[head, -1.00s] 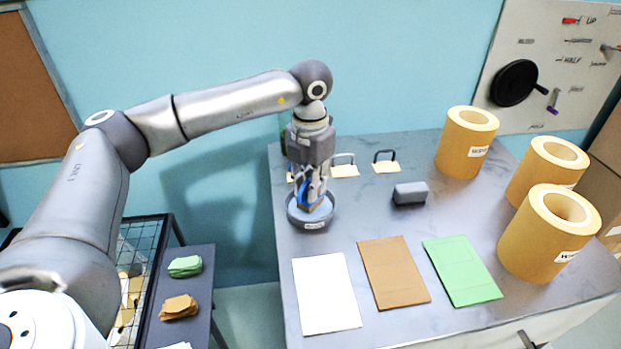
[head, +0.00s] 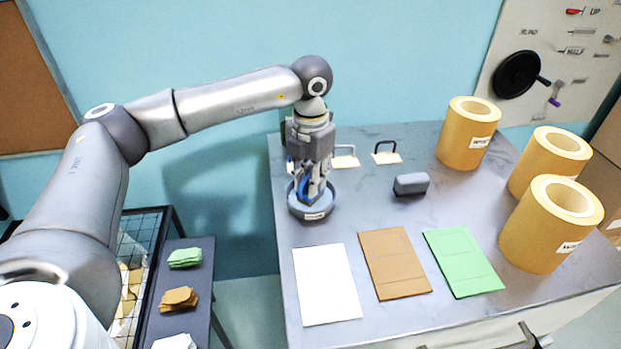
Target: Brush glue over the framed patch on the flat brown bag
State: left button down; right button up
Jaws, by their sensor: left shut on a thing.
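The flat brown bag (head: 394,265) lies on the grey table between a white bag (head: 327,285) and a green bag (head: 463,262). A faint framed patch (head: 392,246) shows on the brown bag's far half. My left gripper (head: 312,190) points down over a round dark dish (head: 312,211) with a white label and pale blue-grey contents. It is shut on a brush with blue parts (head: 304,187), mostly hidden by the fingers. The brush's lower end is in or just over the dish; I cannot tell which. My right gripper is out of view.
A grey block (head: 411,184) and small handled stamps (head: 386,156) stand behind the bags. Several kraft rolls (head: 540,250) fill the table's right side. Stacks of folded bags (head: 178,299) lie on a shelf at left. Table around the bags is clear.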

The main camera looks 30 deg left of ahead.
pick_arm(q)
jog(key=shift+f+b, duration=0.35)
jog(key=shift+f, duration=0.15)
dwell(0.3)
jog(key=shift+f, duration=0.1)
dwell(1.2)
jog(key=shift+r+p, duration=1.95)
jog(key=shift+r, duration=1.65)
